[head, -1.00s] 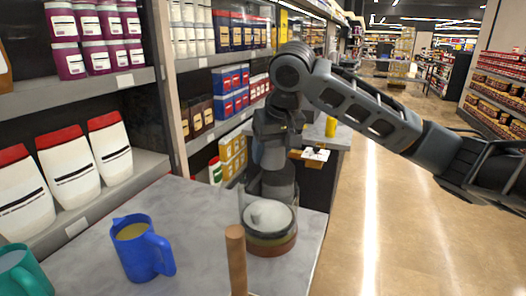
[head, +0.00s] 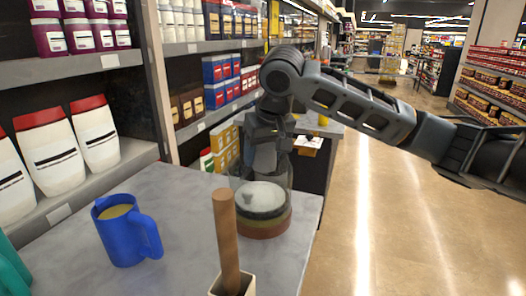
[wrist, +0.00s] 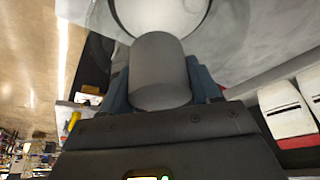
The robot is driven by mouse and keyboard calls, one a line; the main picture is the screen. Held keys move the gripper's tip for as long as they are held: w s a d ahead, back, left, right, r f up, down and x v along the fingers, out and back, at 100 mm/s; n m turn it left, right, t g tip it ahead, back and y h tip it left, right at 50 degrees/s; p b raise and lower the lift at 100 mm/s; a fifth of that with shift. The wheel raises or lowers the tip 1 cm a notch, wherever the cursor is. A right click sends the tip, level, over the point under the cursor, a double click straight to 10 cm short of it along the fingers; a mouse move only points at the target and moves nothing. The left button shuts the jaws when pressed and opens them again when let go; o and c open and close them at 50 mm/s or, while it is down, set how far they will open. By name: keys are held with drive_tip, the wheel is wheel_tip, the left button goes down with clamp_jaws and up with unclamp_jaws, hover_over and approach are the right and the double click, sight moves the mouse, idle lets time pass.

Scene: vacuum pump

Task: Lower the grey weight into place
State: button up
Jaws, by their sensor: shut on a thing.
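My gripper (wrist: 160,85) is shut on the grey weight (wrist: 158,75), a plain grey cylinder between its two blue-grey fingers in the wrist view. In the head view my gripper (head: 267,140) points down at the back of the clear jar (head: 288,180). The jar stands on the grey counter and has a pale top layer (head: 262,193) over dark and reddish-brown bands. A small pale knob sits on that layer. In the wrist view the pale round surface (wrist: 165,12) lies just beyond the weight. I cannot tell whether the weight touches it.
A blue jug (head: 125,238) stands on the counter (head: 180,205) at left, with a teal vessel (head: 12,272) at the corner. A wooden rod (head: 227,240) rises from a pale square holder (head: 246,284) in front of the jar. Stocked shelves line the left; open floor lies right.

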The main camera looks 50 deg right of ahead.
drive_tip(key=shift+f+b, duration=2)
drive_tip(key=shift+f, duration=1.05)
drive_tip(key=shift+s+a+f, duration=0.1)
drive_tip(key=shift+f, duration=0.6)
drive_tip(key=o, duration=1.5)
drive_tip(key=shift+o, duration=0.2)
drive_tip(key=shift+d+r+p, duration=0.2)
drive_tip(key=shift+r+p, duration=1.15)
drive_tip(key=shift+r, duration=0.45)
drive_tip(key=shift+d+r+p, duration=0.15)
drive_tip(key=shift+r+p, duration=1.2)
drive_tip(key=shift+r, duration=0.45)
drive_tip(key=shift+a+r+p, duration=0.15)
drive_tip(key=shift+r+p, duration=1.3)
drive_tip(key=shift+r, duration=0.15)
drive_tip(key=shift+a+r+p, duration=0.15)
drive_tip(key=shift+r+p, duration=1.25)
drive_tip(key=shift+r, duration=0.2)
